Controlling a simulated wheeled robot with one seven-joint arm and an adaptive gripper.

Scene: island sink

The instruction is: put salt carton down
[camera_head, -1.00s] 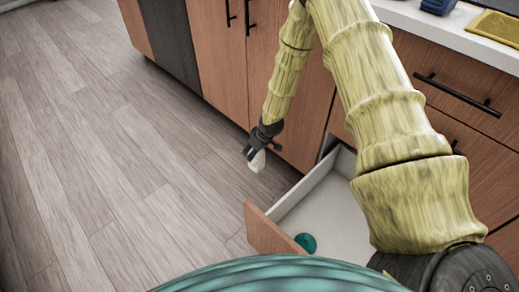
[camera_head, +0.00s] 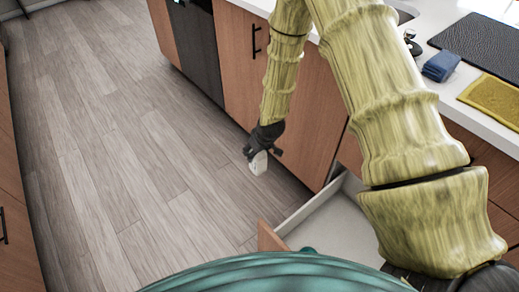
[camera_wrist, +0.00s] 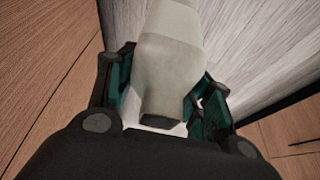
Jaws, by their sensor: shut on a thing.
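The salt carton (camera_head: 258,163) is a small pale, whitish object held at the end of my arm, above the wood floor and beside the cabinet fronts. My gripper (camera_head: 264,148) is shut on it. In the wrist view the pale carton (camera_wrist: 172,55) sits between the two dark green finger pads of my gripper (camera_wrist: 163,92). No label can be read on it. It is clear of the floor and the counter as far as I can tell.
An open drawer (camera_head: 340,225) with a pale interior stands right of the gripper. The white counter (camera_head: 450,100) at upper right holds a blue cloth (camera_head: 441,66), a yellow mat (camera_head: 494,101) and a dark ribbed mat (camera_head: 485,45). The floor (camera_head: 140,150) at left is clear.

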